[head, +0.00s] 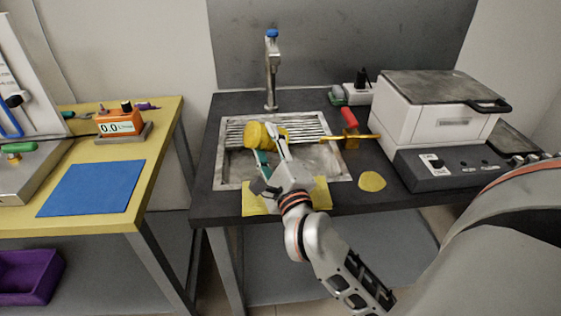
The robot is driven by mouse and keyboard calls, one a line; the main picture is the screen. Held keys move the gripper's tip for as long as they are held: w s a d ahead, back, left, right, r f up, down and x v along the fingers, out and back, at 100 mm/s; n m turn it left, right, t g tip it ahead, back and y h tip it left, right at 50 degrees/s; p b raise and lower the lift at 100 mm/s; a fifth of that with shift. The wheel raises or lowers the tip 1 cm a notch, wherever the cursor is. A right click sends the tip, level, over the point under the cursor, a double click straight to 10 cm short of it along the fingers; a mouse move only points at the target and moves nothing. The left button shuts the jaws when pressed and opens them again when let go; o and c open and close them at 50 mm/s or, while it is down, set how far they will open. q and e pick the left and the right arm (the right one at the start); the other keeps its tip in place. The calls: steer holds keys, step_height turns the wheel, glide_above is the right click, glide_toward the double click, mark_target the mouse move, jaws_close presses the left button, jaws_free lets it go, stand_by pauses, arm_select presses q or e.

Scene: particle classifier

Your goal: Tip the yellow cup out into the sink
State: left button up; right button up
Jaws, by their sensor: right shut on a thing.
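The yellow cup (257,137) is over the sink (222,171), in the back left part of the basin area. It looks tilted on its side. My right gripper (272,142) reaches in from the front right and is shut on the cup. The gripper covers part of the cup, and its contents cannot be seen. The sink is a steel basin with a ribbed rack along its back. My left gripper is not in view.
A tap (271,75) with a blue top stands behind the sink. A white machine (425,115) stands right of it. A yellow patch (372,181) lies on the dark counter. A yellow table with a blue mat (92,188) and an orange scale (121,123) is at left.

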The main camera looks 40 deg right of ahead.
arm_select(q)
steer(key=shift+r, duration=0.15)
arm_select(e)
steer(key=shift+d+r+m, duration=0.1)
steer(key=shift+d+m, duration=0.05)
steer(key=shift+m, duration=0.25)
arm_select(q)
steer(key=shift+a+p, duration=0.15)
steer(key=shift+p, duration=0.3)
arm_select(e)
steer(key=shift+s+d+r+m, duration=0.15)
steer(key=shift+d+m, duration=0.15)
steer(key=shift+m, duration=0.3)
steer(key=shift+s+d+r+m, duration=0.15)
steer(key=shift+d+m, duration=0.1)
steer(key=shift+m, duration=0.35)
steer(key=shift+w, duration=0.1)
stand_by(0.9)
